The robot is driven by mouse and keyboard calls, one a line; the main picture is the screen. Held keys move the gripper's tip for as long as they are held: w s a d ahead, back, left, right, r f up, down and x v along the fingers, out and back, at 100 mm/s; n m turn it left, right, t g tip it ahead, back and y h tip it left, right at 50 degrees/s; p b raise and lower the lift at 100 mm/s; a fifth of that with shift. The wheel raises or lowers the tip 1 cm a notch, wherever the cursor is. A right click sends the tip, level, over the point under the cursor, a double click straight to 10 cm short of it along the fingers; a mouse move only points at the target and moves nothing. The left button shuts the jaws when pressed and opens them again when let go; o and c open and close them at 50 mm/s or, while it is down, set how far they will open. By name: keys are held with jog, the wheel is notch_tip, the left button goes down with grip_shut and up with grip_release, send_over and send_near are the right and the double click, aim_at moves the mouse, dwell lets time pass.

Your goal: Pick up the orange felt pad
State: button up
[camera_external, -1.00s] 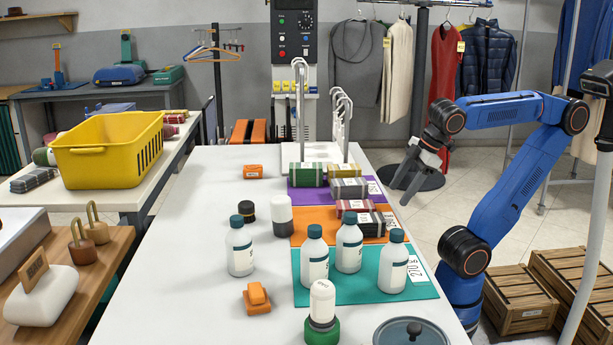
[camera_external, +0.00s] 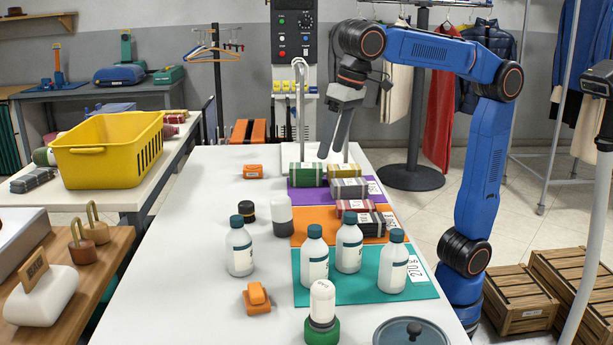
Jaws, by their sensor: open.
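The orange felt pad (camera_external: 310,214) lies flat on the white table, between a purple pad (camera_external: 295,183) and a teal pad (camera_external: 304,263). A red bundle (camera_external: 352,207) and a dark bundle (camera_external: 372,223) rest on its right part. White bottles with dark caps (camera_external: 315,268) hide some of its near edge. My gripper (camera_external: 335,143) is open and empty, pointing down above the far part of the table, beyond the orange pad and well above the green roll.
A green roll (camera_external: 306,174), an olive roll and a grey bundle sit on the purple pad. Orange blocks (camera_external: 257,298) and small containers stand left of the pads.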

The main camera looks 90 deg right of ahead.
jog(key=w+a+r+m, duration=0.2)
jog(key=w+a+m, duration=0.1)
jog(key=w+a, duration=0.5)
jog(key=m+g, duration=0.3)
jog(key=m, duration=0.3)
send_over(256, 288)
jog(key=f, duration=1.1)
jog(key=w+f, duration=0.1)
jog(key=f, duration=0.5)
jog(key=shift+d, duration=0.1)
jog(key=f, duration=0.2)
jog(key=s+f, duration=0.1)
jog(key=f, duration=0.1)
jog(key=shift+f, duration=0.65)
jog(key=shift+c, duration=0.3)
jog(key=c, duration=1.1)
